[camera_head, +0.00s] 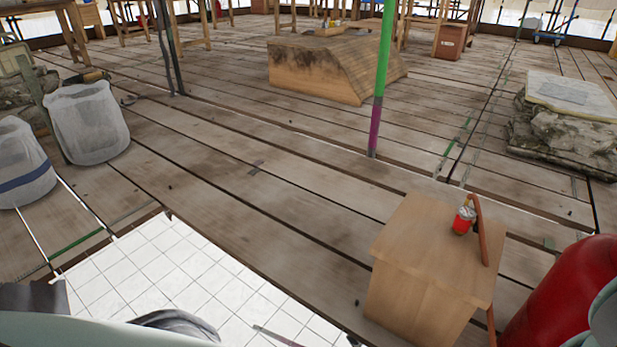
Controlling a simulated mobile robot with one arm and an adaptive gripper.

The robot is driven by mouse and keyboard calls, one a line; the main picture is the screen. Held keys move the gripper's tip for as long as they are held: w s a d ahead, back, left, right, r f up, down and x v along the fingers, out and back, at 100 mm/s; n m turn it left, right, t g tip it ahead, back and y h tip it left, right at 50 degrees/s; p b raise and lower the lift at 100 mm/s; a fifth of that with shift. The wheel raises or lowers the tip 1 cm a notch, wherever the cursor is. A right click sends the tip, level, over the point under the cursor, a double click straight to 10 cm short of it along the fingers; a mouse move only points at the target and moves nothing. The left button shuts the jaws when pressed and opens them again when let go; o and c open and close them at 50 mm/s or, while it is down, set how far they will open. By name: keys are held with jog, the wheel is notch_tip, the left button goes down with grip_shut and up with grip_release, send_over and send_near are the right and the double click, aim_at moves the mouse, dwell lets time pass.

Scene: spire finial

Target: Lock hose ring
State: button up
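I cannot pick out a hose ring for certain in the head view. A wooden stand (425,250) at the lower right carries a small red can with a pale top (464,217). A thin reddish-brown strip (480,232) stands beside the can and overhangs the stand's right edge; I cannot tell if it is a hose. A large red cylinder (565,300) is partly cut off at the lower right, and its top is not clearly visible. My gripper is not in view.
A green and purple pole (380,85) stands mid-deck before a wooden block (318,70). White tiles (190,270) cover the near floor. A stone stack (565,125) stands right. The middle planks are mostly clear.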

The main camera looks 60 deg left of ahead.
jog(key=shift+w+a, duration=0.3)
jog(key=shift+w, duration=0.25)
